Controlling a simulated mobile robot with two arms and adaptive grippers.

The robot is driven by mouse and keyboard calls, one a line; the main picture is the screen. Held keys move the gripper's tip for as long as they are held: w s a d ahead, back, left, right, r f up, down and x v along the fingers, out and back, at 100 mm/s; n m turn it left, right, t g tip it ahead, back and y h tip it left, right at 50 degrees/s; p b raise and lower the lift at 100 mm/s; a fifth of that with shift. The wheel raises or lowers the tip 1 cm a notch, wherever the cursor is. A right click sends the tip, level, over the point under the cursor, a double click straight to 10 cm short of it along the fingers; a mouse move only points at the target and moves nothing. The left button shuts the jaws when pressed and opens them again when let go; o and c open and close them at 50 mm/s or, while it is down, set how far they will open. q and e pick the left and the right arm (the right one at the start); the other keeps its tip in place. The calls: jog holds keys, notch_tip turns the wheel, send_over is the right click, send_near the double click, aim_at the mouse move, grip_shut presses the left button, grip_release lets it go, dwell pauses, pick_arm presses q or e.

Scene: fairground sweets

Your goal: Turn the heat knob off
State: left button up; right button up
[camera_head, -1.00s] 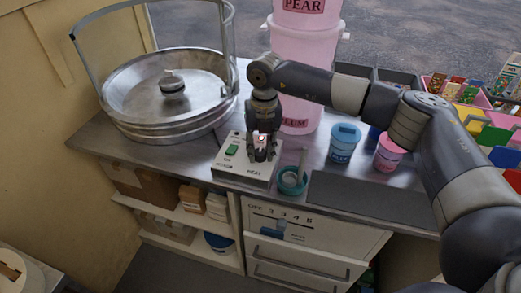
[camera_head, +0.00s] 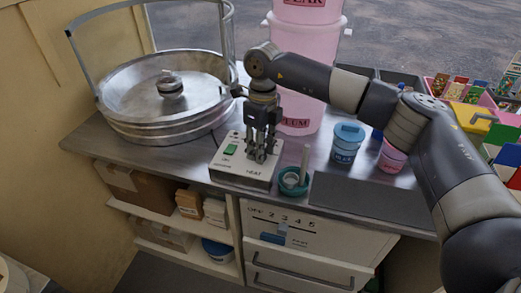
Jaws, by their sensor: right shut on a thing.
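The heat control box (camera_head: 228,170) is a pale box marked HEAT, with a green switch (camera_head: 230,150) on its left part. It sits near the counter's front edge. My right gripper (camera_head: 262,157) points straight down over the right part of the box. Its fingers are shut on the heat knob, which they hide almost wholly, so I cannot read its setting. My left gripper is not in view.
A large metal pan (camera_head: 130,118) with a hoop frame stands left of the box. A teal cup (camera_head: 294,182) with a stick is close on the right. Pink tubs (camera_head: 307,55) stand behind, with blue (camera_head: 346,147) and pink (camera_head: 393,155) pots further right.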

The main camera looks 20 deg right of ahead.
jog(key=shift+n, duration=0.5)
jog(key=o, duration=1.1)
jog(key=shift+r, duration=0.1)
jog(key=r, duration=1.2)
jog(key=shift+w+d, duration=0.2)
jog(key=shift+w, duration=0.05)
jog(key=shift+f, duration=0.1)
